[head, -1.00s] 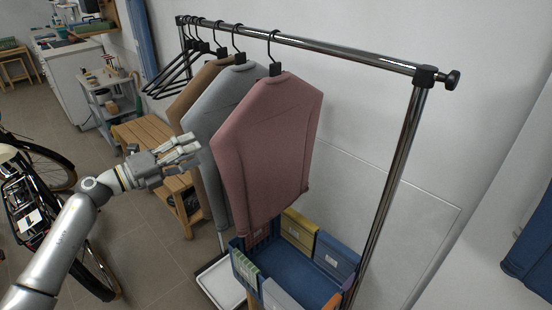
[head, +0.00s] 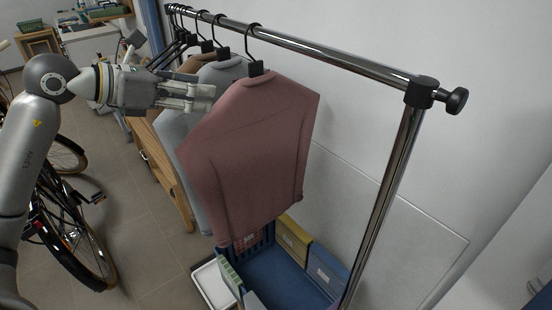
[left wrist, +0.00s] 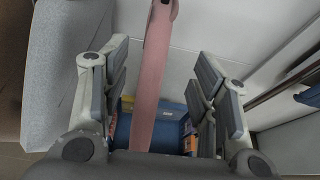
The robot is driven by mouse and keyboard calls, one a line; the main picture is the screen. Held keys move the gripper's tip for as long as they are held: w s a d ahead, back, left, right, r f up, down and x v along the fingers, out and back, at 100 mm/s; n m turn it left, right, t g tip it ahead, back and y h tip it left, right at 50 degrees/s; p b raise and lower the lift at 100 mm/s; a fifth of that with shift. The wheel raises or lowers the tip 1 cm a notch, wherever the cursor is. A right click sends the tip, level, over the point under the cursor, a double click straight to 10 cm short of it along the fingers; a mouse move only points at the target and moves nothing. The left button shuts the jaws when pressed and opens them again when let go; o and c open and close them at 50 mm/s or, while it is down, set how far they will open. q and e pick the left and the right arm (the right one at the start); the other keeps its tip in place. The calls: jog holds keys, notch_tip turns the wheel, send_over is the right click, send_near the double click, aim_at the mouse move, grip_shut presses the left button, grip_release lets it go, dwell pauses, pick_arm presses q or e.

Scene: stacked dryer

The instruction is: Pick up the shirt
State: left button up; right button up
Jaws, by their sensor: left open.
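A pink shirt (head: 256,150) hangs on a black hanger from the metal rail. Grey and brown shirts hang behind it, with the grey shirt (head: 184,122) next to it. My left gripper (head: 212,98) is open, at the left shoulder side of the pink shirt, near the top. In the left wrist view the pink shirt (left wrist: 154,75) shows edge-on as a narrow strip between the open fingers (left wrist: 160,88). The grey shirt (left wrist: 65,65) is left of the fingers there. I cannot tell whether a finger touches cloth. My right gripper is not in view.
The rack's rail (head: 320,55) runs to an upright post (head: 385,200) at the right. A blue crate (head: 275,275) with boxes stands below the shirts. A bicycle (head: 75,230) and wooden bench (head: 172,175) are at the left.

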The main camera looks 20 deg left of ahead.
aim_at(227, 92)
pick_arm(q)
jog(key=shift+w+d+p, duration=0.6)
jog(key=shift+w, duration=0.3)
jog(key=shift+w+d+f+p, duration=0.35)
jog(key=shift+w+f+p, duration=0.3)
jog(key=shift+w+p, duration=0.2)
jog(key=shift+w+d+f, duration=0.15)
jog(key=shift+w+d, duration=0.05)
jog(key=shift+w, duration=0.05)
jog(key=shift+w+d, duration=0.15)
jog(key=shift+w, duration=0.15)
jog(key=p+x, duration=0.3)
jog(key=x, duration=0.1)
jog(key=shift+w+p, duration=0.35)
jog(key=shift+p, duration=0.05)
jog(key=shift+w+d+f, duration=0.1)
jog(key=shift+d+f, duration=0.05)
jog(key=shift+f, duration=0.05)
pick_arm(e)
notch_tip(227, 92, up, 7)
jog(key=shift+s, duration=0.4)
pick_arm(q)
jog(key=c, duration=0.4)
grip_shut()
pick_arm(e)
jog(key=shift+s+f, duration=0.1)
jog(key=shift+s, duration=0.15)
